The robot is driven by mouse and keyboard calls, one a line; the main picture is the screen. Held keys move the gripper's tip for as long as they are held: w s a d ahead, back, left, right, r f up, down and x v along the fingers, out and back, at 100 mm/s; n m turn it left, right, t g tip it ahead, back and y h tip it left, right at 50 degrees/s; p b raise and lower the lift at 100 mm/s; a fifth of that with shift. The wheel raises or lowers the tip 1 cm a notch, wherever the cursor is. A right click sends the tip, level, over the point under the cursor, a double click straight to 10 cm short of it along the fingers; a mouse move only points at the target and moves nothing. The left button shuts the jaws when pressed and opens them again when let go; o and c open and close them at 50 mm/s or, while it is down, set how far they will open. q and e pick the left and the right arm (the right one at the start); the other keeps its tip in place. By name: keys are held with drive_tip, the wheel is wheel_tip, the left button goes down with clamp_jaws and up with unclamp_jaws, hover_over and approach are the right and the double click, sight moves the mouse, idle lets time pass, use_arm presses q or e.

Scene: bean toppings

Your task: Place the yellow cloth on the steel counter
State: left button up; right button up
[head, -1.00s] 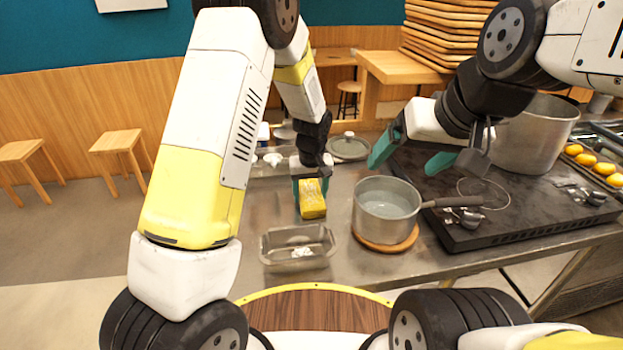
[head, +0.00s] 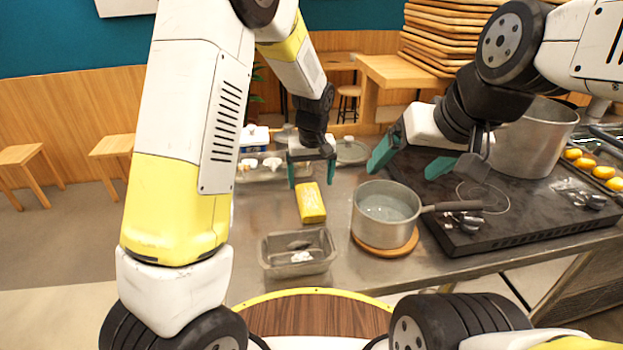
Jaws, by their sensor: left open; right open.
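My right gripper (head: 405,172) is open and empty, raised over the left edge of the black stove top.
A saucepan (head: 378,228) of water stands on a round wooden trivet (head: 386,252) right of the cloth, its handle pointing right. A metal tray (head: 277,270) is in front. A lid (head: 351,152) and a large pot (head: 534,140) stand farther back.

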use_arm(q)
drive_tip(key=s+a+r+h, duration=0.1)
drive_tip(key=s+a+r, duration=0.1)
drive_tip(key=r, duration=0.3)
drive_tip(key=s+a+r, duration=0.2)
drive_tip(key=r, duration=0.3)
drive_tip(key=s+a+r+m+t, duration=0.1)
drive_tip(key=s+a+r, duration=0.1)
drive_tip(key=s, duration=0.5)
drive_tip(key=s+a+r+m+t+h, duration=0.1)
drive_tip(key=s+a+r+t, duration=0.1)
drive_tip(key=s+r, duration=0.3)
drive_tip(key=s+a+r+t, duration=0.1)
drive_tip(key=s+a+r, duration=0.2)
drive_tip(key=s, duration=0.6)
drive_tip(key=shift+a+r+m+h, duration=0.3)
drive_tip(key=shift+a+m, duration=0.1)
drive_tip(key=shift+a, duration=0.25)
